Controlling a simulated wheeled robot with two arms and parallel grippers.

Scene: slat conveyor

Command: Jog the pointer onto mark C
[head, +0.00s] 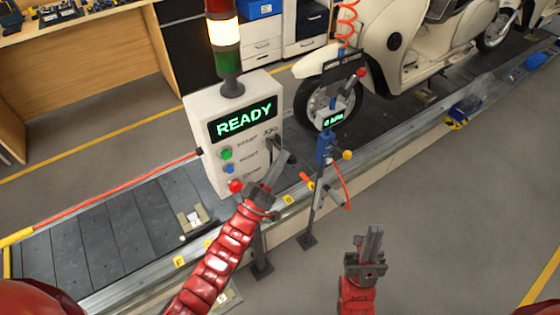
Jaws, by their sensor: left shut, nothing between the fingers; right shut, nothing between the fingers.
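A pale control box (208,140) stands at the conveyor's near side, its display (243,119) reading READY in green. It has a green button (226,154), a blue button (230,169) and a red knob (236,186). A dark lever (273,146) is on its right part, under a label that seems to read JOG. My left gripper (279,166) is shut, just below and in front of this lever; contact cannot be told. Yellow marks (180,261) (288,199) sit along the near rail, their letters mostly too small to read. I cannot make out the pointer. My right gripper (373,233) is shut and empty over the floor.
A stack light (223,34) on the box glows white in its middle. A tool stand (325,150) with gauge and red hose is right of the box. A cream scooter (395,40) stands on the slat conveyor (120,217). The floor at lower right is clear.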

